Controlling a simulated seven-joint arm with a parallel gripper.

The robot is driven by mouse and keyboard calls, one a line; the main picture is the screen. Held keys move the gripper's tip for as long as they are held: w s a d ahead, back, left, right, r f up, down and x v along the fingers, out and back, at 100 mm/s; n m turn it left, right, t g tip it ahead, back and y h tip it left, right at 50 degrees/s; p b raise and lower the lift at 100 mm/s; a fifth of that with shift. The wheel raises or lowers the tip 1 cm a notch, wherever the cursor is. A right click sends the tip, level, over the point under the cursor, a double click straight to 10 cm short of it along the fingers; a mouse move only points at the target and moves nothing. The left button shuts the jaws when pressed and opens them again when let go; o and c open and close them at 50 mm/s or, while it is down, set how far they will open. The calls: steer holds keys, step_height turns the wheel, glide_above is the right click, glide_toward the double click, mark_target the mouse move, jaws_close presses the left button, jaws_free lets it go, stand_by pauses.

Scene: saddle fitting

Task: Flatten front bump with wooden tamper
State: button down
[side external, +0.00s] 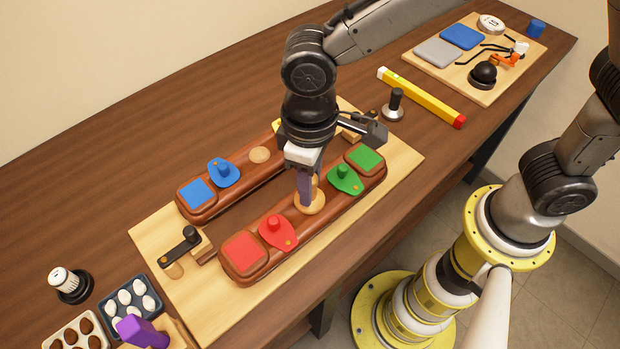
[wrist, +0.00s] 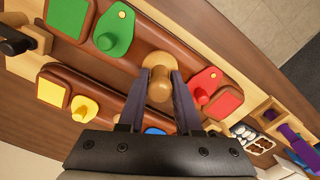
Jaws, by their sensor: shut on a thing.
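The wooden tamper (side external: 312,207) has a round, light-wood base and stands on the front brown leather bar (side external: 270,268), between the red and green pieces. My gripper (side external: 305,190) is above it with its dark fingers shut on the knob. In the wrist view the tamper (wrist: 158,84) shows between the two fingertips (wrist: 161,90). The tamper covers the middle of the front bar, so the front bump is hidden. I cannot tell whether the tamper presses on the leather or just touches it.
On the front bar are a red tab (side external: 278,231) and a green tab (side external: 345,180), each with an upright knob. The rear bar carries a blue tab (side external: 224,172) and a tan disc (side external: 260,155). Black-handled clamps (side external: 180,245) stand at the light board's ends. A yellow bar (side external: 420,96) lies behind.

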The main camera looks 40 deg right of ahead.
stand_by(0.3)
steer(key=shift+r, duration=2.55)
